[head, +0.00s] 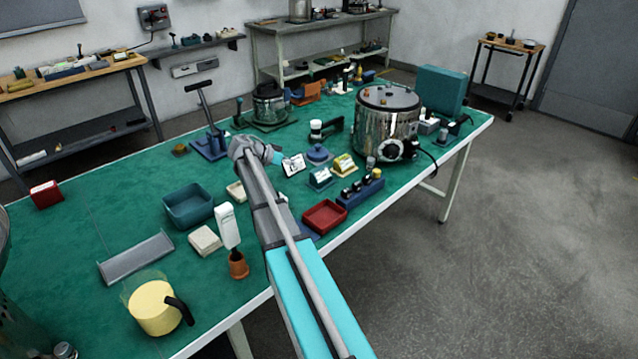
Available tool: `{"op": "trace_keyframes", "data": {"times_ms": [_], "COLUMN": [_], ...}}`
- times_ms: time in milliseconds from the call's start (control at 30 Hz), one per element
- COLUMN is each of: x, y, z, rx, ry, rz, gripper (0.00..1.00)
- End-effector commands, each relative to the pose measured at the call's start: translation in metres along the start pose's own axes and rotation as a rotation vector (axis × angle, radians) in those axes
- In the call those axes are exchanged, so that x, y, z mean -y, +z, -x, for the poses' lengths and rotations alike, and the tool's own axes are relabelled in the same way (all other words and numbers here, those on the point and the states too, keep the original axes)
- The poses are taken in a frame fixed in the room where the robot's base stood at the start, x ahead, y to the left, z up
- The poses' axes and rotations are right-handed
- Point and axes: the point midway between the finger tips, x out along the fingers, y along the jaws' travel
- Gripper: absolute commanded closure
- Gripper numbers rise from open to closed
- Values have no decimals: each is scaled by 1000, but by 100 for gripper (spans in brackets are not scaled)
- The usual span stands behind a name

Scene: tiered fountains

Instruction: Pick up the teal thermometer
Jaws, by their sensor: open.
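I cannot pick out the teal thermometer with certainty in the head view. A slim, dark teal upright thing (239,110) stands left of the small glossy pot at the back of the green table, too small to name.
The green table (85,235) is crowded. A big metal pot (385,130), a small pot (270,100), a red tray (325,215), a teal bin (188,206), a yellow jug (155,305) and a blue block with knobs (360,192) stand on it. The left part has some free room.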

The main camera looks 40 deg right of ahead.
Motion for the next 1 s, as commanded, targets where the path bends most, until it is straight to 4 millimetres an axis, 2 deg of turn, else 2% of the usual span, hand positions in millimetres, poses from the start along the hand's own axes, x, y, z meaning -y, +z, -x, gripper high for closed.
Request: {"op": "trace_keyframes", "data": {"times_ms": [33,200,767,1000], "x": [1,0,1,1], "y": [3,1,1,3], "z": [-9,-23,-31,-58], "rx": [0,0,0,0], "ry": [2,0,0,0], "rz": [-1,0,1,0], "gripper": [15,15,15,15]}}
